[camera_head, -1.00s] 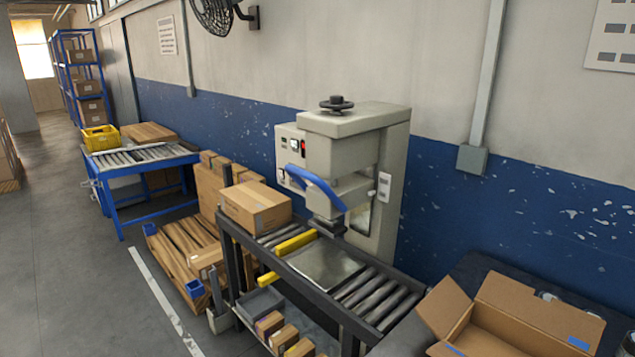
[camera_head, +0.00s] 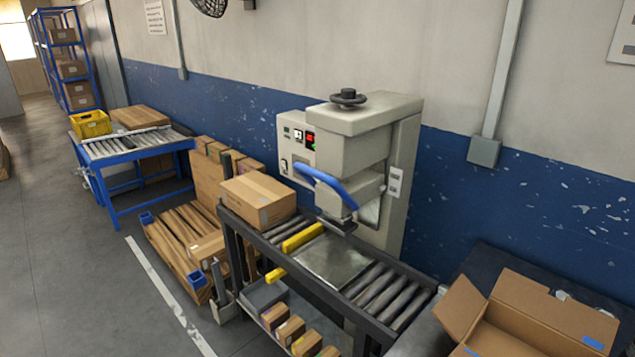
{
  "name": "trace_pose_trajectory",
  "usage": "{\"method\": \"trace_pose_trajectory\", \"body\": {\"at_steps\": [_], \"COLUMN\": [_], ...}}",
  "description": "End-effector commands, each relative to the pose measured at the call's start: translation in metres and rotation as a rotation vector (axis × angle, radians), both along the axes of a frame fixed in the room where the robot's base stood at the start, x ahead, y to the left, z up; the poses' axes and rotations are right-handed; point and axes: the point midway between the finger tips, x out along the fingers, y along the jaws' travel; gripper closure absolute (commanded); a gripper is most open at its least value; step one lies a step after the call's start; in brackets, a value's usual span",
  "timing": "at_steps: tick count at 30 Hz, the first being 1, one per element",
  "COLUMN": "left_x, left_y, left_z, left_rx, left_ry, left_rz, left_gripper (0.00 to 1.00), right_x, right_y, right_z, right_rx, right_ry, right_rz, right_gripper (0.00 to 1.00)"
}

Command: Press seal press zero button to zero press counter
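The seal press (camera_head: 362,145) is a cream machine with a black knob on top and a blue handle (camera_head: 324,186). It stands against the wall behind a roller conveyor. Its front panel (camera_head: 297,140) faces left and carries small dark, white and red controls. A red element (camera_head: 310,137) and a white one (camera_head: 298,134) show there, but they are too small to tell which is the zero button or to read the counter. Neither of my grippers is in view.
The roller conveyor (camera_head: 385,298) has a metal plate, yellow guides and a closed carton (camera_head: 258,199) at its left end. A pallet (camera_head: 187,238) stands left of it. An open carton (camera_head: 527,312) is at the lower right. Grey floor at left is clear.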

Motion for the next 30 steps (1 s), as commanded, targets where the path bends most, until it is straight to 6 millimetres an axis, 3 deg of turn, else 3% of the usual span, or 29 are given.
{"method": "trace_pose_trajectory", "body": {"at_steps": [2,13,30], "left_x": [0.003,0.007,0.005], "left_y": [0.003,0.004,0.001], "left_z": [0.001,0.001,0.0], "left_rx": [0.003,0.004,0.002], "left_ry": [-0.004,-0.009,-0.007], "left_rz": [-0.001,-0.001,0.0], "left_gripper": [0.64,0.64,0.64], "right_x": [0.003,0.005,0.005], "right_y": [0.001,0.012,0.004], "right_z": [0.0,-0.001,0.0], "right_rx": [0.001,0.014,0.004], "right_ry": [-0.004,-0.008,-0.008], "right_rz": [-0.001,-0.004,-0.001], "right_gripper": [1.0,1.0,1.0]}}
